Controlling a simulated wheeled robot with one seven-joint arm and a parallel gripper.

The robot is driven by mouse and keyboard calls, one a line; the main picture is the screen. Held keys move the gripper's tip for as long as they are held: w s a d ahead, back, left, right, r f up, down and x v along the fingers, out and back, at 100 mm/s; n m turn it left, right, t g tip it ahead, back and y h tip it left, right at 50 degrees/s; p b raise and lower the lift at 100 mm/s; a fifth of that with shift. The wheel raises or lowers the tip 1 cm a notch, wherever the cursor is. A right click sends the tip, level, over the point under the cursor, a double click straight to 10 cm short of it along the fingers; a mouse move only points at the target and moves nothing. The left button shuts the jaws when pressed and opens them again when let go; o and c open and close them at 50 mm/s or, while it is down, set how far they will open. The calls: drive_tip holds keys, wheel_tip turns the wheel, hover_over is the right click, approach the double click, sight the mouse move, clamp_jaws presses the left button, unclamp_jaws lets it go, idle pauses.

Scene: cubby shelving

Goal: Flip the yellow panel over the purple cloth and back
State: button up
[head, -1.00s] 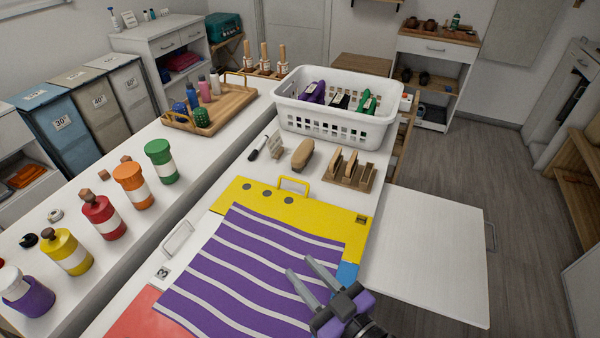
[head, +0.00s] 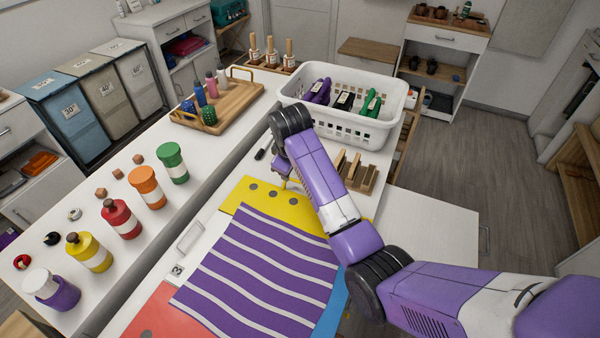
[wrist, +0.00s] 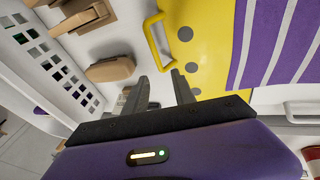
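The yellow panel (head: 240,192) lies flat on the white worktop, with several grey dots along its far edge.
A white basket (head: 345,125) with several items stands beyond the panel. A wooden rack (head: 357,175) and a wooden brush (wrist: 110,69) are near my gripper. Red (head: 155,312) and blue (head: 332,312) panels and a metal handle (head: 190,237) border the cloth. Several jars line the left counter.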

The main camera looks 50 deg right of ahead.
drive_tip(key=d+f+g, duration=0.1)
drive_tip(key=s+f+p, duration=0.1)
drive_tip(key=f, duration=0.1)
drive_tip(key=d+f+g, duration=0.1)
drive_tip(key=shift+s+d+f+n+g+y, duration=0.2)
drive_tip(key=shift+s+d+n+g+y, duration=0.1)
drive_tip(key=shift+s+y, duration=0.1)
clamp_jaws()
idle(0.4)
idle(1.2)
